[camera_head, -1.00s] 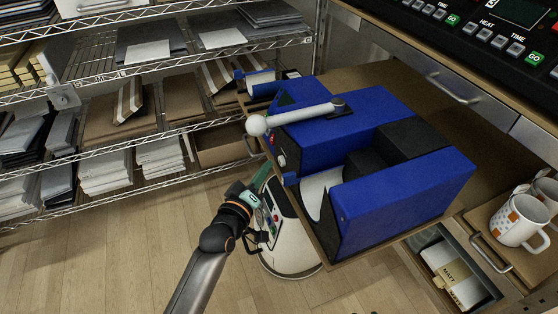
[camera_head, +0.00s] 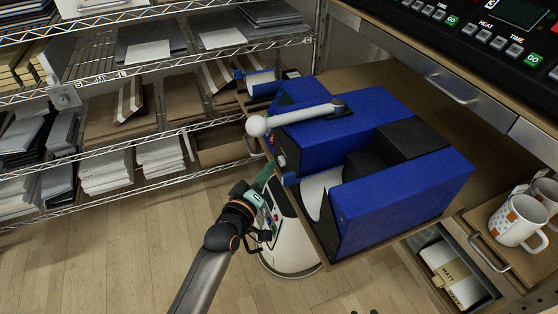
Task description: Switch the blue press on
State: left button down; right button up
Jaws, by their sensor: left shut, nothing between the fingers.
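The blue press (camera_head: 405,195) stands on the wooden counter, with a black heating block and a white curved piece in its open middle. Its white lever (camera_head: 305,115), ending in a round white knob (camera_head: 256,126), lies across the top and points left. Small controls (camera_head: 281,159) sit on its left-facing end, seen at a steep angle, so the switch's state cannot be read. My left gripper (camera_head: 265,177) is just below and left of that end. It is shut and empty, with its tips hard to make out. Contact with the press cannot be told.
A second, smaller blue press (camera_head: 262,84) stands behind. Patterned mugs (camera_head: 518,221) stand at the right, near an open drawer holding a labelled packet (camera_head: 450,275). Wire shelves with paper and boxes fill the left.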

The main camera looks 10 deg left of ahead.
pick_arm(q)
jog(key=shift+w+d+r, duration=0.3)
jog(key=shift+w+d, duration=0.15)
jog(key=shift+d, duration=0.15)
dwell(0.6)
jog(key=shift+s+a+r+p, duration=0.4)
jog(key=shift+r+p, duration=0.2)
jog(key=shift+p, duration=0.55)
jog(key=shift+s+f, duration=0.1)
jog(key=shift+f, duration=0.05)
jog(key=s+a, duration=0.1)
jog(key=s+a+p, duration=0.1)
jog(key=a, duration=0.1)
jog(key=s+a+p, duration=0.1)
jog(key=a, duration=0.1)
jog(key=shift+s, duration=0.15)
